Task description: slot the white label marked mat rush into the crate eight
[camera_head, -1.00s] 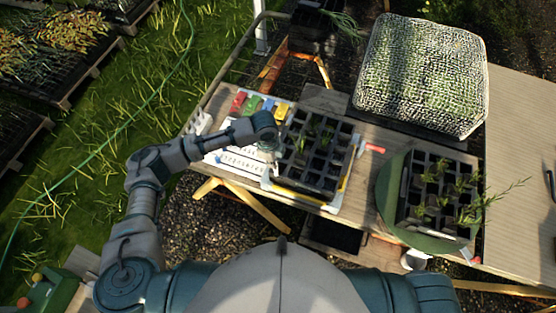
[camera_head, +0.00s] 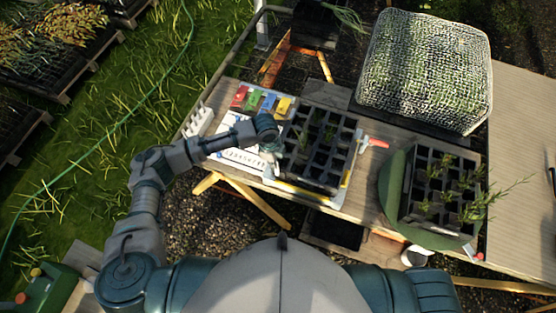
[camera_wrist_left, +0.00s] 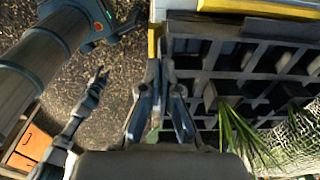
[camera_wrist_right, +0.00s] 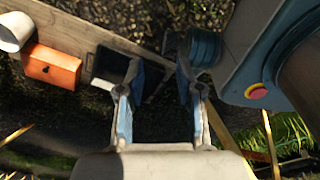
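A black celled tray (camera_head: 312,172) holding a few seedlings stands on the middle bench. My left gripper (camera_head: 274,149) is at its left side. In the left wrist view the fingertips (camera_wrist_left: 160,68) of that gripper nearly meet beside the tray's edge (camera_wrist_left: 168,42); no label is clear between them. Small white upright pieces (camera_head: 198,121) stand at the bench's left end, but I cannot read any marking on them. I cannot make out mat rush or a number eight anywhere. My right gripper (camera_wrist_right: 158,80) is open and empty in its wrist view, outside the head view.
Coloured red, green, blue and yellow pieces (camera_head: 284,105) lie behind a white marked board (camera_head: 238,157). A second seedling tray (camera_head: 410,190) sits on a green round base (camera_head: 391,190) at right. A large mesh-covered box (camera_head: 423,72) stands behind. An orange-handled tool (camera_head: 376,143) lies between the trays.

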